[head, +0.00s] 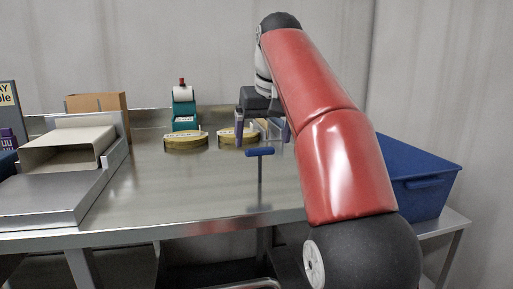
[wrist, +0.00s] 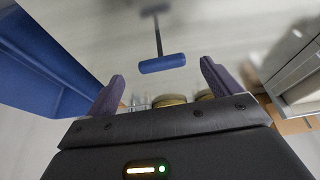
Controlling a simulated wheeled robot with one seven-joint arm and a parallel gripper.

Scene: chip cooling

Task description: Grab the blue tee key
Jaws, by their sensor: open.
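The blue tee key (head: 260,152) stands upright on the steel table, its blue crossbar on top of a thin dark shaft. In the wrist view its crossbar (wrist: 162,64) lies ahead of the jaws, roughly centred between the two fingertips, with the shaft running away from it. My gripper (head: 263,133) is open and empty, above the table and higher in the picture than the crossbar. In the wrist view both purple-grey fingers of my gripper (wrist: 161,72) are spread wide. No contact with the key shows.
Two yellow round tins (head: 186,140) sit behind the key, one partly behind my gripper. A teal device (head: 184,112) stands at the back. A metal tray with a beige box (head: 70,150) is at left. A blue bin (head: 418,175) is at right. The table's front middle is clear.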

